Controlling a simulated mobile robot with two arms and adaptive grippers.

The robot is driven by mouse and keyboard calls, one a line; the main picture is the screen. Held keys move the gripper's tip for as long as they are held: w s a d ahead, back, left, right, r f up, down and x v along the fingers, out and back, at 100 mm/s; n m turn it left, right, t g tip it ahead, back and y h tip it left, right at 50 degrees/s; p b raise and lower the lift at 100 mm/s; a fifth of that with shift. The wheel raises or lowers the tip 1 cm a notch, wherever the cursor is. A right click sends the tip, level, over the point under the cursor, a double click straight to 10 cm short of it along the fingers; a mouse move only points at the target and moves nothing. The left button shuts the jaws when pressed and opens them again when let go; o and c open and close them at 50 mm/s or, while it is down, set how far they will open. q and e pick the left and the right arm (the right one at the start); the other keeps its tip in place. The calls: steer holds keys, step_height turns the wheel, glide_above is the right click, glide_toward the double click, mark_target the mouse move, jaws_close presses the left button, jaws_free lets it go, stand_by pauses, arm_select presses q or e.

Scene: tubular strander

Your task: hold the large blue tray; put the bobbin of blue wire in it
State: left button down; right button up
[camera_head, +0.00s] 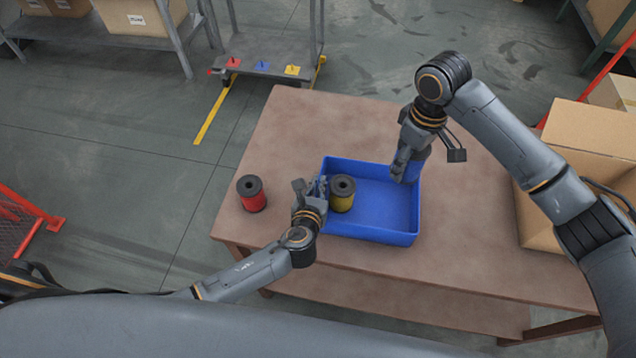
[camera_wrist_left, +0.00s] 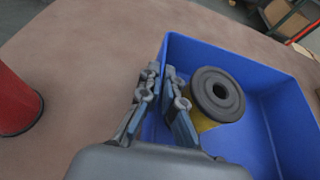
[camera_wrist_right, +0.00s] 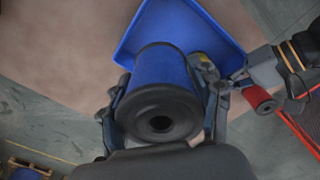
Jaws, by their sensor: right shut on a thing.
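The large blue tray (camera_head: 378,237) lies on the brown table, and a bobbin of yellow wire (camera_head: 342,195) stands in its left part. My left gripper (camera_head: 322,187) is at the tray's left wall. In the left wrist view its fingers (camera_wrist_left: 161,75) straddle the tray wall (camera_wrist_left: 215,56), close together; whether they press on it I cannot tell. My right gripper (camera_head: 403,168) is shut on the bobbin of blue wire (camera_wrist_right: 160,80), its fingers on both sides. It holds the bobbin above the tray's right part. In the head view the bobbin is largely hidden by the gripper.
A bobbin of red wire (camera_head: 251,194) stands on the table (camera_head: 310,120), left of the tray and apart from it. Cardboard boxes (camera_head: 592,140) are at the right. A cart (camera_head: 265,67) stands beyond the table. The table's far left part is clear.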

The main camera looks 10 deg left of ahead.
glide_above(389, 212)
step_height(389, 212, down, 10)
steer(key=shift+r, duration=0.2)
stand_by(1.2)
arm_select(q)
steer(key=shift+f, duration=0.1)
arm_select(e)
steer(key=shift+f, duration=0.1)
stand_by(1.2)
steer(key=shift+f, duration=4.5)
steer(key=o, duration=1.5)
